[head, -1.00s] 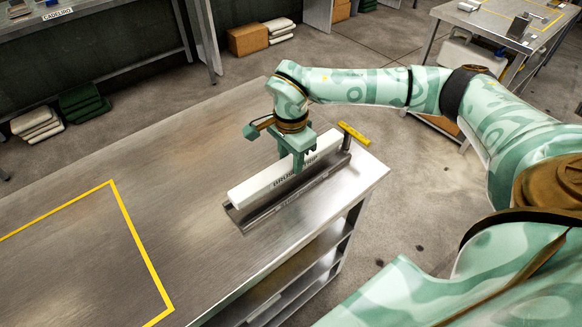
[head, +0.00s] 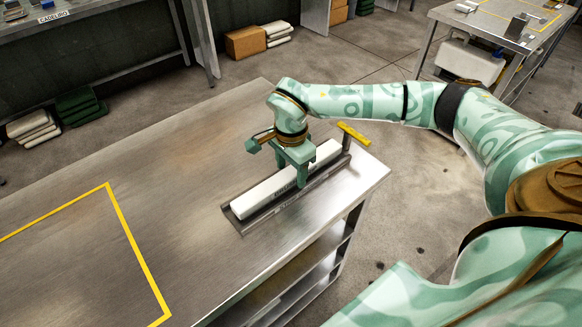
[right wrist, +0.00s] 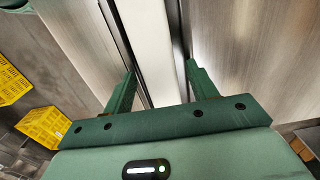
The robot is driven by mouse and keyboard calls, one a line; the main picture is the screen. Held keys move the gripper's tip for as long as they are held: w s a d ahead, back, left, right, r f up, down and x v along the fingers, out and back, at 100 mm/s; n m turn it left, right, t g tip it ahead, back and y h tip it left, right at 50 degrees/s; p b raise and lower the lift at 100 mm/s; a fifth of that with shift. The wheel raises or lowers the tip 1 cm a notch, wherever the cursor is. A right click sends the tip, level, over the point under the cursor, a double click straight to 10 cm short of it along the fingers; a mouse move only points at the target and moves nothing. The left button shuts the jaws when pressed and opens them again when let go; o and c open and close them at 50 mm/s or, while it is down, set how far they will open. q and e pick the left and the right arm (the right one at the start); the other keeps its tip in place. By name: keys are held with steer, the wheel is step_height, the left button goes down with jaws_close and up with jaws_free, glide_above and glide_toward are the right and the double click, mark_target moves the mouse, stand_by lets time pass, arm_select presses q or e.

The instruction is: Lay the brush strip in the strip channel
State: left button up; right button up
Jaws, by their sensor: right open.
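The brush strip (head: 264,195), a long white bar with dark lettering on its side, lies lengthwise in the grey metal strip channel (head: 243,226) near the table's right corner. Its near side is partly hidden by my gripper. My right gripper (head: 294,176) points down over the strip, one finger on each side. In the right wrist view, my right gripper (right wrist: 160,82) is open, with gaps between its fingers and the white strip (right wrist: 155,35). The channel's dark edges (right wrist: 181,45) run along both sides of the strip. My left gripper is out of view.
A yellow bar (head: 354,134) on a post stands at the channel's far end. A yellow taped outline (head: 130,240) marks the metal table (head: 190,150) at left; the tabletop between is clear. A brown box (head: 245,42) sits on the floor behind.

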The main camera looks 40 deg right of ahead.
mark_target(291, 172)
step_height(291, 172, up, 12)
steer(key=p, duration=0.3)
steer(key=shift+r, duration=0.2)
